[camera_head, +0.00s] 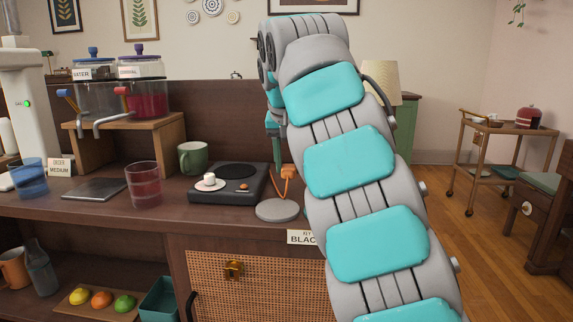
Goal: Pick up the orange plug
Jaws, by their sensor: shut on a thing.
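The orange plug (289,172) is at the counter's right end, beside the dark hot plate (230,183). An orange cord hangs from it toward the counter. My gripper (279,165) points down from the end of my grey and teal arm and is shut on the orange plug. My arm hides part of the gripper and whatever lies behind it. A round grey disc (279,210) lies on the counter just below the plug.
A green mug (193,158), a pink glass (143,185) and a blue glass (28,177) stand on the counter (110,216). Drink dispensers (140,90) sit on a wooden stand. A wooden cart (505,150) stands at the right, with open floor before it.

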